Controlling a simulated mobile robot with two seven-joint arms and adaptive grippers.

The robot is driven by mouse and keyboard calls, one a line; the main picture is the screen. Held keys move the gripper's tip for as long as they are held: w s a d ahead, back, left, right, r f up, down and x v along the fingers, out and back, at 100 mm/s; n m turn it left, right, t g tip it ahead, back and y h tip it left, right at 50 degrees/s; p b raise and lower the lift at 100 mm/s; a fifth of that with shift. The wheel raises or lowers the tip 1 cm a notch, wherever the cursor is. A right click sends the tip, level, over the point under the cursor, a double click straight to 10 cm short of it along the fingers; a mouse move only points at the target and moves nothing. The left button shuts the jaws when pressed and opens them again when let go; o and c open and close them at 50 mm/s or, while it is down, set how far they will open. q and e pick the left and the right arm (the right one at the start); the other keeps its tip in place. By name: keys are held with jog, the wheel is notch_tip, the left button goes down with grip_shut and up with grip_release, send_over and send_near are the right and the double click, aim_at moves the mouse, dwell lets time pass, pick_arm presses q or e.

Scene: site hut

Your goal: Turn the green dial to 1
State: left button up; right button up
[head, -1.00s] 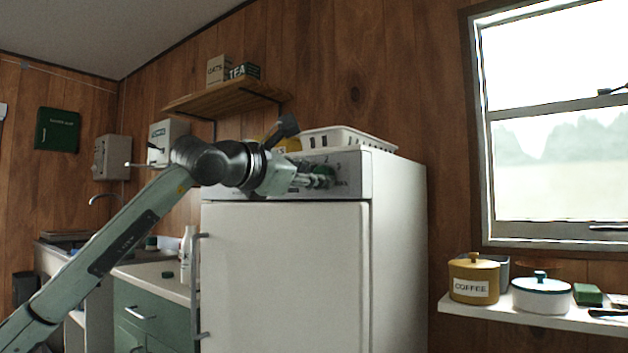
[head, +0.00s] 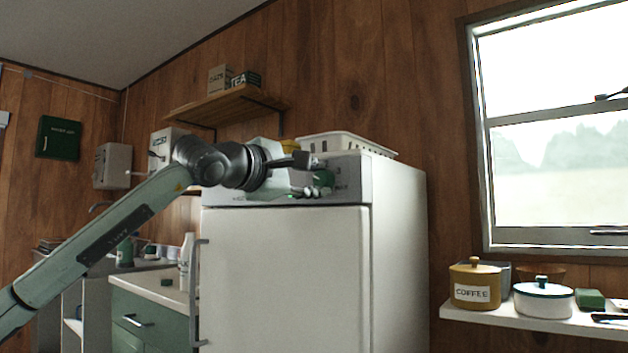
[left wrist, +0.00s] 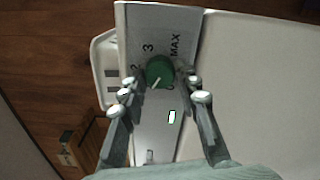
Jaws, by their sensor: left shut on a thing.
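The green dial (head: 325,178) is on the control panel along the top of the white fridge-like cabinet (head: 285,270). My left gripper (head: 312,191) is at the panel, its fingers shut on the dial. In the left wrist view, the dial (left wrist: 160,72) sits between the fingertips (left wrist: 160,78), which partly cover the scale. Its white pointer line points down and slightly left. The marks 2, 3 and MAX show around the dial; the mark 1 is hard to make out behind the left finger. A small light (left wrist: 172,117) glows green on the panel. My right gripper is not in view.
A white basket (head: 345,145) stands on top of the cabinet. A wooden shelf (head: 225,106) with boxes hangs above my left wrist. A counter (head: 160,285) with a white bottle (head: 187,262) is at left. A coffee pot (head: 474,283) stands on the right ledge.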

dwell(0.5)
pick_arm(q)
jog(key=o, duration=1.2)
jog(key=shift+c, duration=0.2)
jog(key=v, duration=1.2)
